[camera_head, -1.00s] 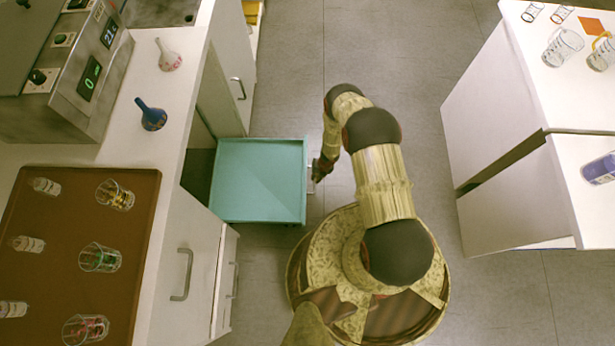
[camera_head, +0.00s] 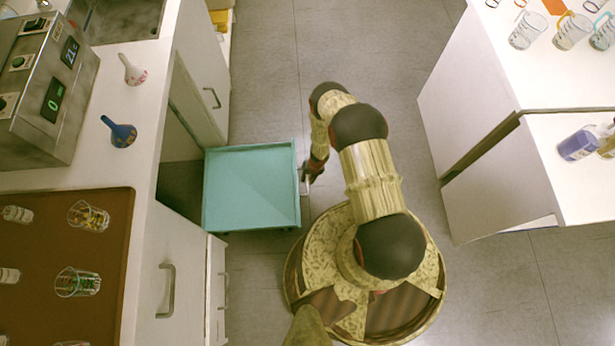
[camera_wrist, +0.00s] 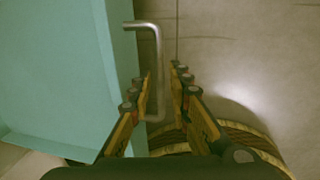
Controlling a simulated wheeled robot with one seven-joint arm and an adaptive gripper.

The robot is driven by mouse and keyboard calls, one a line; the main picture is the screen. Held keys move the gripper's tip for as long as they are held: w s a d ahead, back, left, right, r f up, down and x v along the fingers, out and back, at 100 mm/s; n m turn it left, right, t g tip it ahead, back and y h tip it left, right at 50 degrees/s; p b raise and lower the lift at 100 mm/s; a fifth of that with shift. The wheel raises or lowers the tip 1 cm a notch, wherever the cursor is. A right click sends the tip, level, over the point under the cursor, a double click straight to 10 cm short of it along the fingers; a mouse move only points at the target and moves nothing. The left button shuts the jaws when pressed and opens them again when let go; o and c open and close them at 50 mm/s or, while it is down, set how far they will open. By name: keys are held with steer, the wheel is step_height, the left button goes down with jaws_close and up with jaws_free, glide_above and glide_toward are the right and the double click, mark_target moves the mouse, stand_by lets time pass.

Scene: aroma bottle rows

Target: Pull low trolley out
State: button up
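The low trolley (camera_head: 250,188) is a teal, shallow, tray-topped unit near the floor. It stands mostly out of the gap under the white counter. Its grey metal bar handle (camera_wrist: 152,60) is on its right side. My gripper (camera_head: 309,174) is at that handle. In the wrist view, the narrowed fingers (camera_wrist: 162,75) stand on either side of the bar, which runs between them. The trolley's teal top (camera_wrist: 65,70) fills the left of the wrist view.
The white counter (camera_head: 140,115) with drawers borders the trolley on the left. It carries a brown tray (camera_head: 110,225), glasses and funnels. A white cabinet (camera_head: 490,180) with cups stands at right. Grey floor (camera_head: 265,60) is clear behind the trolley and between the units.

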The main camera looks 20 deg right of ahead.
steer(key=shift+o, duration=0.7)
step_height(320, 180, up, 12)
steer(key=d, duration=0.2)
steer(key=shift+s, duration=0.35)
steer(key=shift+f, duration=0.1)
